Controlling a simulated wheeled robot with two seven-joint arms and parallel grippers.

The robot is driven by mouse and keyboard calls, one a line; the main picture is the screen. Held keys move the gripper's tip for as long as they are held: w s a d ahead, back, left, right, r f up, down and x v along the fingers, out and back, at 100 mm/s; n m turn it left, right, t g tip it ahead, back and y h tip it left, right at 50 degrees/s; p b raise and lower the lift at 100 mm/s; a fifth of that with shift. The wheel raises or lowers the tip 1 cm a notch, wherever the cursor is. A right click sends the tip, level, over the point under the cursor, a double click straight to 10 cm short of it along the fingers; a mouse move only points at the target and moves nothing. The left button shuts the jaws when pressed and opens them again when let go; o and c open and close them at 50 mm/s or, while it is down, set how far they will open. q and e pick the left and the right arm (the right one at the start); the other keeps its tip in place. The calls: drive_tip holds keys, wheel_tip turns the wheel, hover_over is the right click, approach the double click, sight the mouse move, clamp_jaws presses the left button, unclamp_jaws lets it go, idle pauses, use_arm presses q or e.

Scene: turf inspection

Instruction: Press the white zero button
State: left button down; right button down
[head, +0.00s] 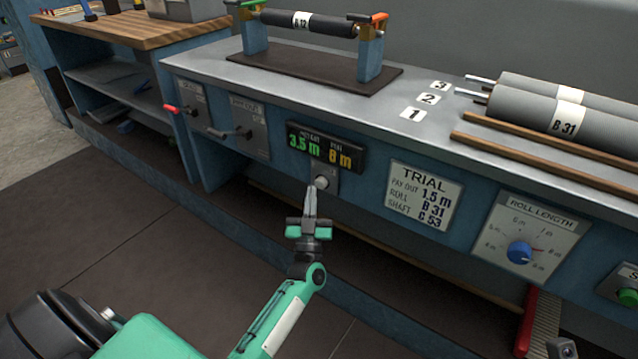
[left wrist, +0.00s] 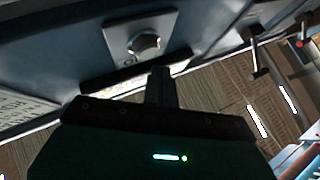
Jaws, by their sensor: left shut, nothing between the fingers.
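The white zero button (head: 321,183) is a pale round knob on a small grey plate, on the blue front panel below the display. In the left wrist view the button (left wrist: 146,44) stands out from its plate, just beyond the fingers. My left gripper (head: 311,192) is shut and empty, its fingertips pointing at the button from just below and left. In the left wrist view its closed fingers (left wrist: 160,84) end short of the button in the picture; whether they touch it is hard to tell. My right gripper is not in view.
The display (head: 325,153) reads 3.5 m and 8 m. Levers with red (head: 170,108) and black handles are to the left. A TRIAL card (head: 425,195), a roll length dial (head: 519,252) and a green button (head: 627,296) are to the right. Rolls (head: 560,125) lie on the bench.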

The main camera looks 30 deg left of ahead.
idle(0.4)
use_arm(q)
drive_tip(key=shift+w, duration=0.45)
drive_tip(key=shift+w, duration=0.55)
idle(0.6)
drive_tip(key=shift+s, duration=0.1)
drive_tip(key=shift+s+p, duration=0.6)
drive_tip(key=shift+s, duration=0.3)
